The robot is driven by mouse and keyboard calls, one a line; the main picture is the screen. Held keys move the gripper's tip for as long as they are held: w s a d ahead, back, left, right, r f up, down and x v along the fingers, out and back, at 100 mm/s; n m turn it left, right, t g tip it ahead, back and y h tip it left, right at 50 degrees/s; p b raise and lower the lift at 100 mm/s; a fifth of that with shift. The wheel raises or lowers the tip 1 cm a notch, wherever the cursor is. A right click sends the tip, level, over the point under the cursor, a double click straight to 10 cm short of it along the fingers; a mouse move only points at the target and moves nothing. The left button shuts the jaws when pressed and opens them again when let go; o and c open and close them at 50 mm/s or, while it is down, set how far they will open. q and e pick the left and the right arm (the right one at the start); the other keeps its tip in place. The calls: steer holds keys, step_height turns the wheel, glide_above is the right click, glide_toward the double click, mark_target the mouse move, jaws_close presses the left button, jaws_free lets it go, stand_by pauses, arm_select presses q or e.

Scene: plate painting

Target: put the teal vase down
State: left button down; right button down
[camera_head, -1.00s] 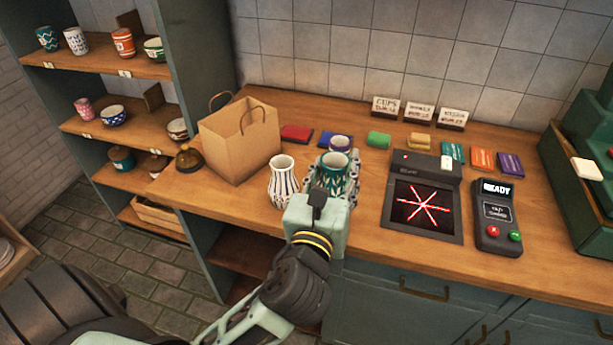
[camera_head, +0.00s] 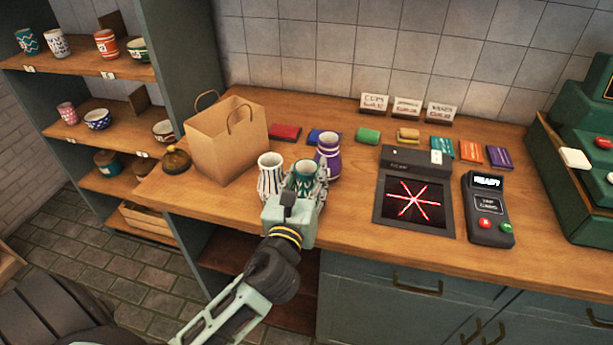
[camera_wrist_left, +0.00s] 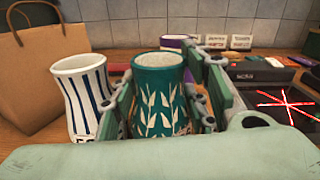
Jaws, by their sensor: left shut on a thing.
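The teal vase (camera_head: 304,174) has a white leaf pattern and a pale rim, and stands upright between the fingers of my left gripper (camera_head: 309,190). In the left wrist view the teal vase (camera_wrist_left: 160,98) sits between the two fingers, which are shut on it. It is at the counter's front part, between a white vase with blue stripes (camera_head: 269,178) on the left and a purple vase (camera_head: 328,156) at the right and behind. The gripper hides its base, so I cannot tell whether it touches the counter. My right gripper is not in view.
A paper bag (camera_head: 228,140) stands behind left on the wooden counter (camera_head: 350,233). A scanner with a red star pattern (camera_head: 413,203) and a card terminal (camera_head: 488,208) are to the right. Colored blocks and small signs (camera_head: 407,107) line the back. A shelf of cups (camera_head: 85,71) is at left.

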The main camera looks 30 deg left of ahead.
arm_select(q)
steer(key=c, duration=1.3)
jaws_free()
steer(key=shift+o, duration=0.2)
